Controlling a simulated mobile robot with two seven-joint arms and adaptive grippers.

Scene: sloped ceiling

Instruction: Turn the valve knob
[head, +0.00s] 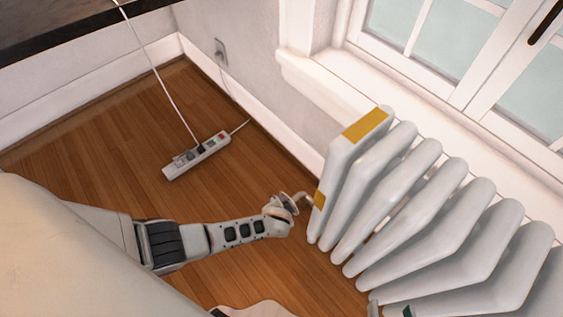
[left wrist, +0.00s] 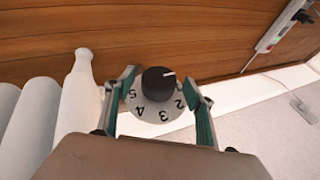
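The valve knob (left wrist: 158,84) is a black round cap with a white mark line on a pale dial (left wrist: 152,118) numbered 2 to 5. In the left wrist view my left gripper (left wrist: 160,78) has its teal-padded fingers apart, one on each side of the dial. The black cap shows clear of both fingers; whether they touch the dial edge I cannot tell.
A white power strip (head: 196,157) with cables lies on the wooden floor (head: 110,140). A wall socket (head: 221,50) and a windowsill (head: 400,80) are behind. The floor left of the radiator is otherwise clear.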

